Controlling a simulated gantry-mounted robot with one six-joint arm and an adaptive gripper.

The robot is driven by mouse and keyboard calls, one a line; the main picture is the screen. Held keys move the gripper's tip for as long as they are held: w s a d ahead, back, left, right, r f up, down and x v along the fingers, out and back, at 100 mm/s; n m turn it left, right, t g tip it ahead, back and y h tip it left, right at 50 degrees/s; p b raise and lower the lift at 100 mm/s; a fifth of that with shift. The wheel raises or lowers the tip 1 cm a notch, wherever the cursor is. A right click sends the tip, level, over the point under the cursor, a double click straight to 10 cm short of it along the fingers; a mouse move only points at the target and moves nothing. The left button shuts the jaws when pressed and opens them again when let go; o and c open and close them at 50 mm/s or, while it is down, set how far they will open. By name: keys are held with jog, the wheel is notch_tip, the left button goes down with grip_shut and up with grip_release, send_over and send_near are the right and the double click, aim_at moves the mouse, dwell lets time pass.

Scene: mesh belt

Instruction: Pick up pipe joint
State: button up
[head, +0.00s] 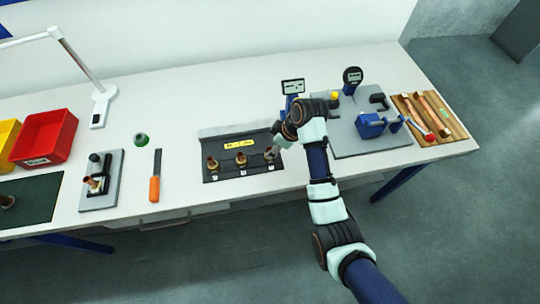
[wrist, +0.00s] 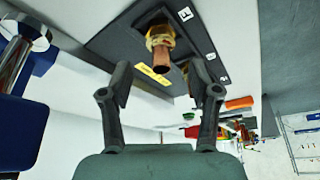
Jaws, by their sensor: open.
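Several pipe joints are in view; three stand in a row on a dark tray (head: 224,178): a left one (head: 212,163), a middle one (head: 241,159) and a right one (head: 270,154). Each has a brass-coloured nut and copper pipe. My gripper (head: 274,151) is at the right one and partly covers it in the head view. In the wrist view, my gripper (wrist: 160,78) is open, and a pipe joint (wrist: 160,48) shows beyond and between the fingertips, apart from both. Other joints on the tray are mostly hidden behind the right finger there.
A blue-legged display (head: 292,87) stands behind the tray. A grey board (head: 345,143) with a blue vise (head: 371,125) lies to the right. An orange-handled tool (head: 155,188), a grey fixture (head: 100,198) and a red bin (head: 45,137) are to the left.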

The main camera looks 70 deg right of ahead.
jog(key=b+x, duration=0.1)
jog(key=x, duration=0.3)
jog(key=shift+s+f, duration=0.1)
jog(key=shift+f, duration=0.2)
jog(key=shift+w+f, duration=0.25)
jog(key=shift+f, duration=0.15)
jog(key=shift+c, duration=0.2)
grip_shut()
